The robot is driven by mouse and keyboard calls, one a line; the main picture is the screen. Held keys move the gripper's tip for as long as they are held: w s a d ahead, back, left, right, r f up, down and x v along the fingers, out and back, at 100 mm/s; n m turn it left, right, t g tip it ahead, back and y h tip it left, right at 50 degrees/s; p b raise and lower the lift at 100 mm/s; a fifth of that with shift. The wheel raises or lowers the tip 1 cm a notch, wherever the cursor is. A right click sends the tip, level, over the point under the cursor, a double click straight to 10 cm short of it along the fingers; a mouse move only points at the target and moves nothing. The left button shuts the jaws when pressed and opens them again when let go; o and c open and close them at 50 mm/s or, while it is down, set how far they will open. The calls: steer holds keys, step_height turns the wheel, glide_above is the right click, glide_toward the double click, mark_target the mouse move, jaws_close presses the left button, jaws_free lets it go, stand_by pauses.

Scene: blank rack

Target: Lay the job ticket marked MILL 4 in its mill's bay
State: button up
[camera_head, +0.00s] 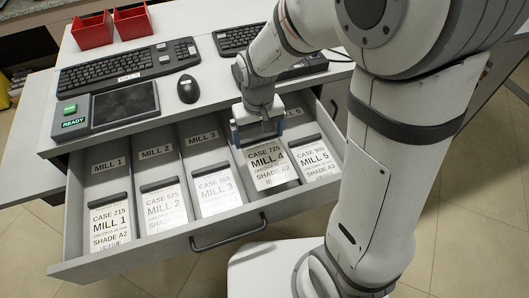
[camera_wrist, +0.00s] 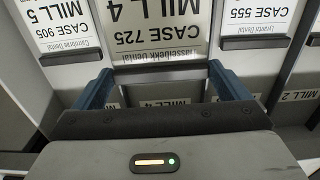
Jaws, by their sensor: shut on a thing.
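The white job ticket marked MILL 4, CASE 725 (camera_head: 270,168), is in my gripper (camera_head: 259,132). The jaws are shut on its top end, one blue finger on each side. In the wrist view the ticket (camera_wrist: 155,35) is upside down between the fingers and looks larger than its neighbours. It lies over the fourth bay of the open drawer (camera_head: 165,250), between the MILL 3 and MILL 5 tickets. The MILL 4 bay label (camera_wrist: 163,102) shows in the wrist view just behind the ticket. I cannot tell whether the ticket touches the bay floor.
Tickets MILL 1 (camera_head: 109,222), MILL 2 (camera_head: 163,208), MILL 3 (camera_head: 216,190) and MILL 5 (camera_head: 316,160) lie in the neighbouring bays, with thin dividers between. A keyboard (camera_head: 128,68), mouse (camera_head: 188,89), dark-screened READY panel (camera_head: 122,104) and red bins (camera_head: 112,27) stand on the desk above.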

steer(key=shift+f, duration=3.1)
steer(key=shift+f, duration=0.1)
steer(key=o, duration=0.5)
steer(key=shift+o, duration=0.5)
